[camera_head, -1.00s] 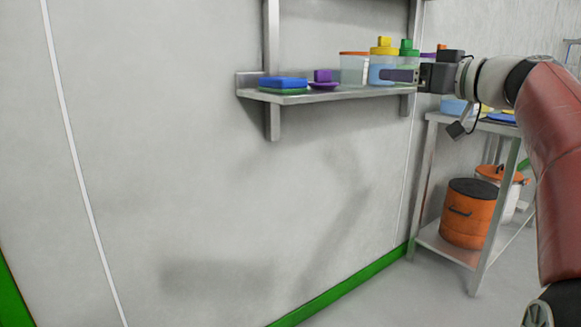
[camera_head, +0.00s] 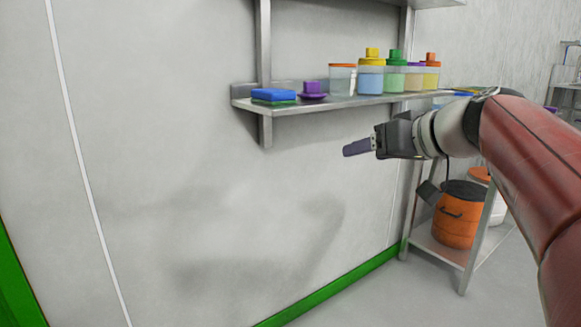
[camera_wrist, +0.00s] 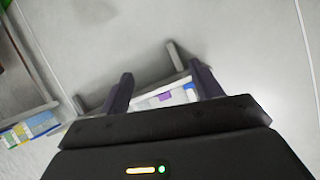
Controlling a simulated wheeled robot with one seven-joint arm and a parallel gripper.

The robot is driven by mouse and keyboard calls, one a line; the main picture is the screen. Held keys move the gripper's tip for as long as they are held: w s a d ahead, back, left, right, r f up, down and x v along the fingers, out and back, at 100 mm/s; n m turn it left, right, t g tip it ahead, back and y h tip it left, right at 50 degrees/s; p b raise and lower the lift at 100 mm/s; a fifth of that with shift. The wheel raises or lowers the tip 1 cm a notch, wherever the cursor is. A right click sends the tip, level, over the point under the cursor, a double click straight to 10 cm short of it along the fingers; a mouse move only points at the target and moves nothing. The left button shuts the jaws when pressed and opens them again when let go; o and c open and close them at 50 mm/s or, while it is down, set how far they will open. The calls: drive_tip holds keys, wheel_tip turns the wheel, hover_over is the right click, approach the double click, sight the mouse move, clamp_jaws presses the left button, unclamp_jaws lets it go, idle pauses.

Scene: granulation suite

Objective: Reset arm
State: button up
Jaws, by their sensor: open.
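My gripper (camera_head: 358,147) is in front of the wall, below the wall shelf and apart from it. In the wrist view my gripper (camera_wrist: 162,86) shows two dark fingers spread apart with nothing held between them. My red and white arm reaches in from the right of the head view.
The wall shelf (camera_head: 300,108) holds a blue and green block (camera_head: 273,96), a purple lidded item (camera_head: 312,91), an orange-rimmed container (camera_head: 342,79) and several lidded jars. A metal table (camera_head: 437,248) stands at right with an orange drum (camera_head: 457,214) on its lower shelf. The wall left of the gripper is clear.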

drive_tip(key=s+f+m+g+h+p, duration=0.3)
drive_tip(key=s+f+g+h+p, duration=0.2)
drive_tip(key=s+f, duration=1.4)
drive_tip(key=s+d+h+p, duration=0.1)
drive_tip(key=s+h+p, duration=0.1)
drive_tip(key=s, duration=0.2)
drive_tip(key=shift+f+m, duration=0.25)
drive_tip(key=shift+m, duration=0.15)
